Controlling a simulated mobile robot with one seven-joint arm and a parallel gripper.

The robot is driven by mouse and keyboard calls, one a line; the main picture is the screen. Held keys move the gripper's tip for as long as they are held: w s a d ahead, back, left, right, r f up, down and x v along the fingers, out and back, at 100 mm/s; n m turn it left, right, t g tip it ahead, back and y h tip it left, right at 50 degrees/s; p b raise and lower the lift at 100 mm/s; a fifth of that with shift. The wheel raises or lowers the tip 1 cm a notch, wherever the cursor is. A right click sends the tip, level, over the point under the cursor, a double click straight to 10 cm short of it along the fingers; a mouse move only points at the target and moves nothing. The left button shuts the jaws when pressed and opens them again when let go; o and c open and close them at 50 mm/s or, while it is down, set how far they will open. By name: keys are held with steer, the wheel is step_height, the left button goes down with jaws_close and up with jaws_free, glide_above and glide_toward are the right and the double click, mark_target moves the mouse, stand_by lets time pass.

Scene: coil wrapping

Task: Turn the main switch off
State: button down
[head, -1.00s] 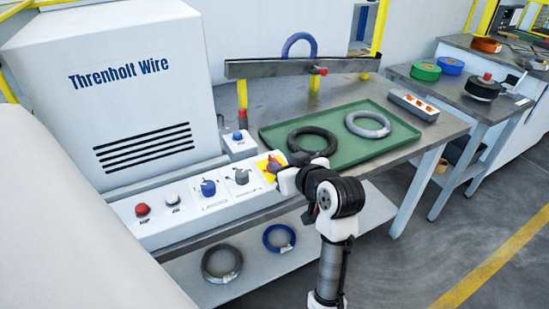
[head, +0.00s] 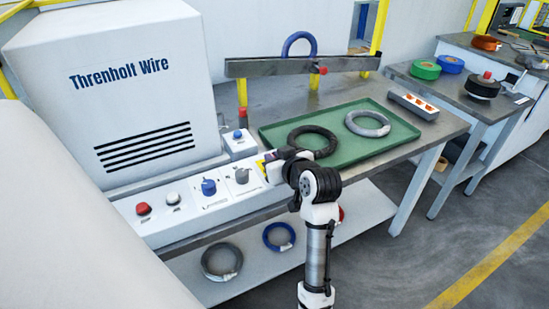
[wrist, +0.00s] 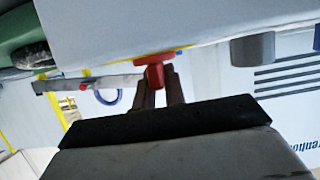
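The main switch shows in the wrist view as a red handle (wrist: 155,72) on a pale panel face. Its yellow plate (head: 263,160) peeks out at the right end of the white control panel (head: 160,236) in the head view. There, my gripper (head: 273,167) and wrist cover the red handle. In the wrist view, my gripper's two fingers (wrist: 160,88) stand on either side of the handle, close against it, and it looks gripped. The handle's exact angle is hard to tell.
The panel also carries a red button (head: 143,209), a white button (head: 173,198), a blue knob (head: 208,187) and a grey knob (head: 241,176). A green tray (head: 345,149) with a black coil (head: 327,147) and a grey coil (head: 367,123) lies behind my arm.

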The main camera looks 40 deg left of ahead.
steer(key=shift+n+g, duration=0.3)
steer(key=shift+g, duration=0.2)
steer(key=n+g, duration=0.3)
steer(key=g, duration=0.1)
steer(key=shift+w+n+y, duration=0.1)
steer(key=shift+n+y, duration=0.3)
steer(key=n+g+h+b, duration=0.1)
steer(key=n+g, duration=0.4)
steer(key=g, duration=0.1)
steer(key=shift+b, duration=0.3)
steer(key=n+g+h, duration=0.4)
steer(key=n+g, duration=0.1)
steer(key=shift+r+n, duration=0.1)
steer(key=shift+n, duration=0.3)
steer(key=shift+n+g+h, duration=0.8)
steer(key=shift+n+h, duration=0.4)
steer(key=shift+h, duration=0.2)
steer(key=shift+n+h+p, duration=0.35)
steer(key=shift+n+h, duration=0.05)
steer(key=c, duration=1.5)
jaws_free()
steer(key=shift+o, duration=0.2)
